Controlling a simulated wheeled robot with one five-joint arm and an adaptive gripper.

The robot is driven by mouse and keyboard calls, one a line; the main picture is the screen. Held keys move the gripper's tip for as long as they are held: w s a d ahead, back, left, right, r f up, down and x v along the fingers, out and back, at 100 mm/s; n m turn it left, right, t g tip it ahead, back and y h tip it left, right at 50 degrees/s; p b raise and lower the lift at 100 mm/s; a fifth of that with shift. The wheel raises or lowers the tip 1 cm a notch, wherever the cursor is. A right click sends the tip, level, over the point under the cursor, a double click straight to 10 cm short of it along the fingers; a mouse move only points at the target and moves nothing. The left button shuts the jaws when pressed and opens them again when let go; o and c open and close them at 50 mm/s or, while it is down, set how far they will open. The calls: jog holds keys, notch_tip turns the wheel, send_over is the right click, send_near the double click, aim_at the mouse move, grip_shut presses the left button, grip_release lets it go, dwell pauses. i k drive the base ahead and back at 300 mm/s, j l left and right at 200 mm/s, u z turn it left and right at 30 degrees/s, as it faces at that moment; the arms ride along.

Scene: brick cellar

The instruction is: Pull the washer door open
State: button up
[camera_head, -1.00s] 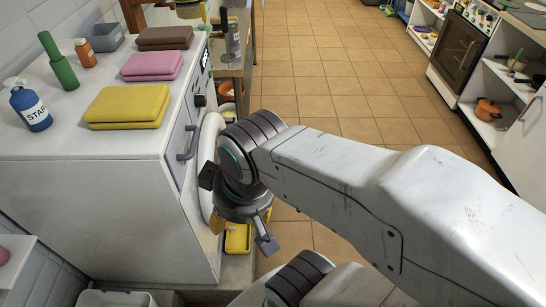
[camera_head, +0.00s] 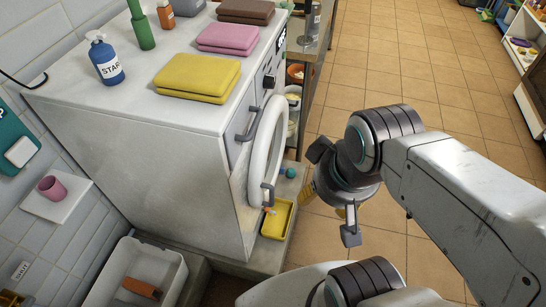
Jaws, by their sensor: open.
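The white washer (camera_head: 150,130) stands at the left with its front facing right. Its round door (camera_head: 265,150) has a thick white rim and looks shut or nearly so; I cannot tell which from this angle. A second grey handle (camera_head: 249,122) is on the front panel, above and left of the door. My gripper (camera_head: 335,200) is to the right of the door, apart from it, pointing down. Its fingers are open and nothing shows between them.
Folded yellow (camera_head: 197,76), pink (camera_head: 228,38) and brown towels and a blue bottle (camera_head: 106,62) lie or stand on the washer. A yellow tray (camera_head: 279,219) is on the ledge below the door. A white bin (camera_head: 130,275) stands lower left.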

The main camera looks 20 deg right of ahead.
aim_at(260, 190)
jog(key=i+l+u, duration=0.1)
jog(key=l+u, duration=0.25)
jog(key=u, duration=0.35)
jog(key=l+u, duration=0.4)
jog(key=u, duration=0.25)
jog(key=l+u, duration=0.4)
jog(key=u, duration=0.3)
jog(key=k+l+u, duration=0.15)
jog(key=l+u, duration=0.2)
jog(key=u, duration=0.35)
jog(key=k+l+u, duration=0.25)
jog(key=u, duration=0.4)
jog(key=k+l+u, duration=0.15)
jog(key=u, duration=0.55)
jog(key=k+j+u, duration=0.1)
jog(key=k+u, duration=0.25)
jog(key=u, duration=0.35)
jog(key=k+j+u, duration=0.15)
jog(key=u, duration=0.5)
jog(key=k+j, duration=0.05)
jog(key=k, duration=0.05)
